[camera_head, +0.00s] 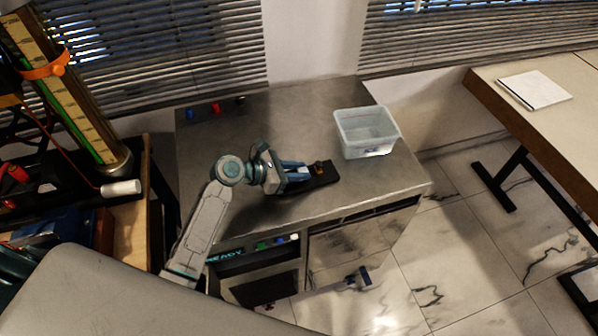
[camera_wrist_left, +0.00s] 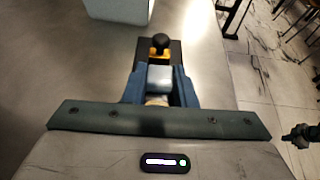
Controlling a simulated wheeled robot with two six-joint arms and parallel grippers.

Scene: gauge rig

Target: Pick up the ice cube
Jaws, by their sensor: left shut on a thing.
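My left gripper (camera_head: 300,172) is low over the metal counter, reaching to the right. In the left wrist view its two blue fingers (camera_wrist_left: 161,84) are shut on a pale grey-blue block that looks like the ice cube (camera_wrist_left: 160,77). In the head view the fingers mostly hide the block. Just beyond the fingertips is a black flat base (camera_head: 324,178) with a yellow-and-black knob (camera_wrist_left: 160,44). I cannot tell whether the block touches this base.
A clear open tub (camera_head: 368,142) stands on the metal counter (camera_head: 290,115), behind and right of the gripper. Small red, blue and black items (camera_head: 215,107) sit at the counter's back edge. A wooden desk (camera_head: 540,105) is at the right. The counter's middle back is clear.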

